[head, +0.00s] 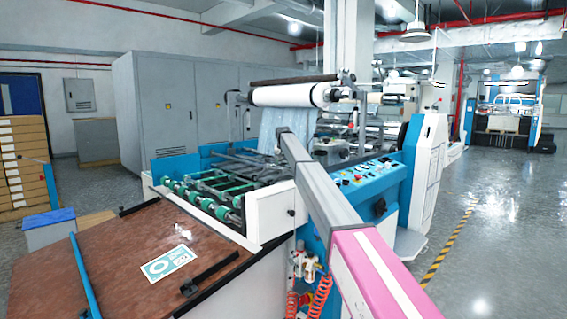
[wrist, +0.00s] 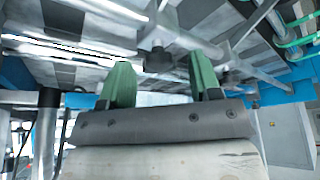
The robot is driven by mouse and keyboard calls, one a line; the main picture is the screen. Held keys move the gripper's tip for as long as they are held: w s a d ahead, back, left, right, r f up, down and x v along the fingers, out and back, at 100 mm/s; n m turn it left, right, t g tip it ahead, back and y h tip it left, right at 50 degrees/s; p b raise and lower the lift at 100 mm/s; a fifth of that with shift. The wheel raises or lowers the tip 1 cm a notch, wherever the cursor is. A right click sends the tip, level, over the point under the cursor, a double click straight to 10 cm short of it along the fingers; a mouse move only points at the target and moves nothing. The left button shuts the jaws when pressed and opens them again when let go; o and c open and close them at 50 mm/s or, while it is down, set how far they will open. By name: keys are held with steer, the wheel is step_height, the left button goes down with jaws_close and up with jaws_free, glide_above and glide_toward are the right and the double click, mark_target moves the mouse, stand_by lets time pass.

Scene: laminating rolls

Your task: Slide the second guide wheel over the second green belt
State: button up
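The green belts (head: 222,188) run across the feed end of the machine in the head view, with several green rollers (head: 207,204) along the front. In the wrist view, green belts (wrist: 300,38) show at the upper right, beyond the fingers. My gripper (wrist: 158,68) shows in the wrist view with two green fingers standing apart. A metal bracket with a dark round foot (wrist: 158,58) on a rod appears between and beyond the fingertips; I cannot tell whether it is a guide wheel. I see nothing clearly gripped. My gripper cannot be made out in the head view.
A brown board (head: 145,245) with a paper label (head: 169,265) lies in front of the feed end. A white roll (head: 290,95) sits above the machine. The blue control panel (head: 365,172) is to the right. Metal rods (wrist: 245,45) crowd the space around the fingers.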

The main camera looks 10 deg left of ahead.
steer(key=shift+r, duration=0.1)
steer(key=v, duration=1)
steer(key=shift+s+r, duration=0.25)
